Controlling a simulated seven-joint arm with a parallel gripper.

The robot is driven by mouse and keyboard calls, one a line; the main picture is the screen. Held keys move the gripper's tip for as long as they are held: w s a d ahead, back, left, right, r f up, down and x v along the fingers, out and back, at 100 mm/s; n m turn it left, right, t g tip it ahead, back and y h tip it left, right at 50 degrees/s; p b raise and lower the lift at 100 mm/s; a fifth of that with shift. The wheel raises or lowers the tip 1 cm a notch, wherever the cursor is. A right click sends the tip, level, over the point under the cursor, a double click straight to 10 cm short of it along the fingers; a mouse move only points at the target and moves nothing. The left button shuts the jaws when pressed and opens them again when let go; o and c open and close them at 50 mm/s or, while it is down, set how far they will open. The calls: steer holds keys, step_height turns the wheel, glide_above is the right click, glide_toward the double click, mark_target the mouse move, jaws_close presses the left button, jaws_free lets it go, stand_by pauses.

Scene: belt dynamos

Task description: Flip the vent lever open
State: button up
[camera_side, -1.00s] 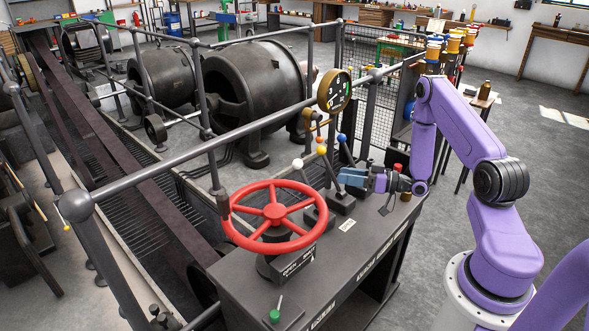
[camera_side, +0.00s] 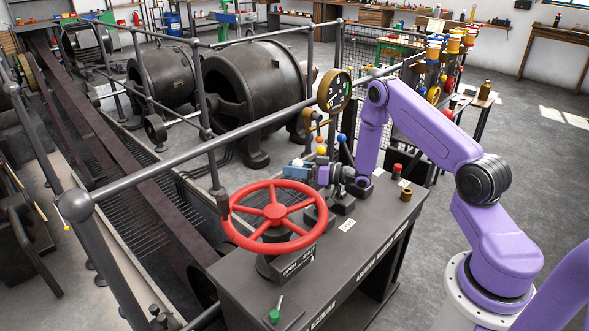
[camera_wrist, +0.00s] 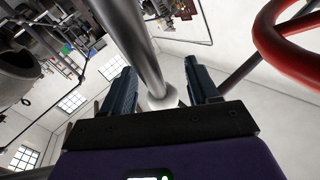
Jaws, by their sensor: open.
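Several ball-topped levers stand on the dark bench behind the red handwheel: a white-knobbed lever (camera_side: 298,163), a yellow-knobbed lever (camera_side: 321,149) and a blue-knobbed lever (camera_side: 342,138). No readable label shows which is the vent lever. My gripper (camera_side: 309,171) is open among them, its fingers pointing left with the tips close to the white knob. In the wrist view my gripper (camera_wrist: 162,88) has a finger on each side of a pale rounded end (camera_wrist: 160,98); a thick grey rod shows above it. I cannot tell whether anything touches. The lever bases are partly hidden.
The red handwheel (camera_side: 274,216) stands close in front of the levers and also shows in the wrist view (camera_wrist: 290,45). A red button (camera_side: 397,169) and a green knob (camera_side: 274,315) are on the bench (camera_side: 345,262).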

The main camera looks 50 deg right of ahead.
steer(key=shift+w+a, duration=0.15)
jaws_close()
